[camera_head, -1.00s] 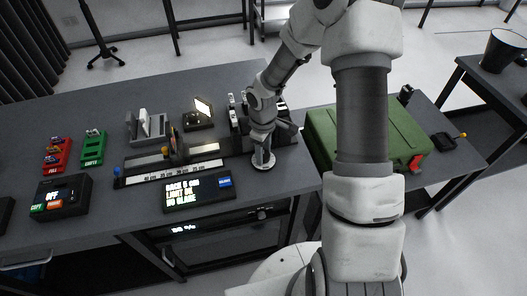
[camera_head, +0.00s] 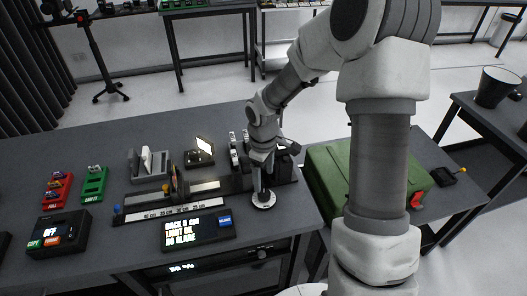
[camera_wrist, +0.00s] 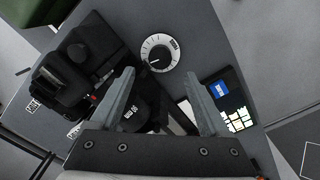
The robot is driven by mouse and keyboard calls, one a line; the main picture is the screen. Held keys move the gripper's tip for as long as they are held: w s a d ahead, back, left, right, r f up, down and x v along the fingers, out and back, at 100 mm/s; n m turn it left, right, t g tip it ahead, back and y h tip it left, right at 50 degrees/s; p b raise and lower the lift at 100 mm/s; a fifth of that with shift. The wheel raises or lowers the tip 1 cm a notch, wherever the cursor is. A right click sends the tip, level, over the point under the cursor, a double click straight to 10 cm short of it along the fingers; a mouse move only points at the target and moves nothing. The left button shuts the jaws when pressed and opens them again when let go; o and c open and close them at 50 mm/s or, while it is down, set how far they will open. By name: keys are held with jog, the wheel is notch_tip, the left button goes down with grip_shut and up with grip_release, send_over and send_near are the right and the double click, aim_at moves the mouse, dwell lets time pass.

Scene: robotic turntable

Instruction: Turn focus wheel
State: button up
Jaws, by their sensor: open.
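The focus wheel shows in the wrist view as a white-ringed dial (camera_wrist: 160,52) with a dark centre knob and a pale mark pointing left. In the head view the wheel (camera_head: 263,203) is a small white ring at the front right of the bench. My gripper (camera_wrist: 158,78) is open and empty, its two fingers spread. In the wrist view the wheel lies just beyond the fingertips, roughly centred between them. In the head view my gripper (camera_head: 264,182) is just above the wheel; contact cannot be told.
A lit text screen (camera_head: 198,231) is left of the wheel. A scale rail (camera_head: 172,211) and a black device (camera_head: 283,160) stand behind. A green case (camera_head: 330,185) is close on the right. The red tray (camera_head: 57,190) and green tray (camera_head: 93,184) are far left.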

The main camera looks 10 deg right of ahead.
aim_at(264, 194)
notch_tip(264, 194, up, 10)
jog(key=shift+p, duration=0.35)
notch_tip(264, 194, down, 17)
jog(key=m+b, duration=0.6)
jog(key=m, duration=0.8)
jog(key=shift+f, duration=0.1)
grip_shut()
dwell(0.3)
